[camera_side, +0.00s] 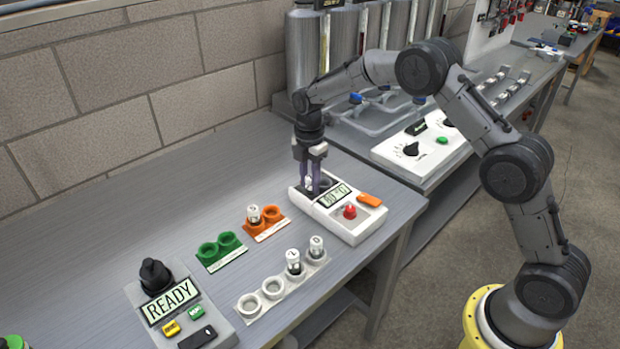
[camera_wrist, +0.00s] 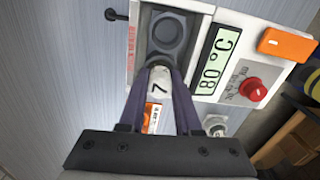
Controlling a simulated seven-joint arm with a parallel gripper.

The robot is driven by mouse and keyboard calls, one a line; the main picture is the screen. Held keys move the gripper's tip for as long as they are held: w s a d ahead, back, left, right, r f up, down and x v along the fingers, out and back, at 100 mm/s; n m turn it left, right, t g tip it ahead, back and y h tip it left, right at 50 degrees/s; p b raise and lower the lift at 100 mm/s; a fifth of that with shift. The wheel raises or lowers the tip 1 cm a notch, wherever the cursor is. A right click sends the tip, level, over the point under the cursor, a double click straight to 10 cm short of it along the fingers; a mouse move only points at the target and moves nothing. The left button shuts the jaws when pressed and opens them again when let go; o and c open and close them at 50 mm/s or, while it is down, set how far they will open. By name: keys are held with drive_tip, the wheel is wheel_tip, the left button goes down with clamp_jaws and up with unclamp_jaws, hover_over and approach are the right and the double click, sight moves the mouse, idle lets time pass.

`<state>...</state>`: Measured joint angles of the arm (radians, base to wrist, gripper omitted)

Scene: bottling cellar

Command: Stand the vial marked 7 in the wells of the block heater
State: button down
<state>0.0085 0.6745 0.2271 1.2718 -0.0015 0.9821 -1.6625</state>
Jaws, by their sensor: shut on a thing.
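The block heater (camera_side: 362,222) is a white box with a display reading 80 °C, a red knob and an orange switch; it also shows in the wrist view (camera_wrist: 205,87). My gripper (camera_side: 316,190) is over its wells, pointing down. In the wrist view my gripper (camera_wrist: 160,76) is shut on the white-topped vial marked 7 (camera_wrist: 159,84). One dark round well (camera_wrist: 168,34) shows empty beyond the vial. The vial and fingers hide the near part of the well block. I cannot tell whether the vial's base is inside a well or above it.
An orange two-ring holder (camera_side: 272,229) has one vial (camera_side: 254,213). A green two-ring holder (camera_side: 222,250) is empty. A pale rack (camera_side: 260,301) holds two vials (camera_side: 293,262) at its right end. A READY console (camera_side: 182,315) stands front left. The bench behind is clear.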

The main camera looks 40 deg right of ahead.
idle(0.6)
drive_tip(key=shift+c, duration=1.8)
unclamp_jaws()
drive_tip(key=shift+f, duration=0.1)
drive_tip(key=shift+r, duration=0.4)
drive_tip(key=shift+o, duration=0.6)
drive_tip(key=shift+r, duration=2.65)
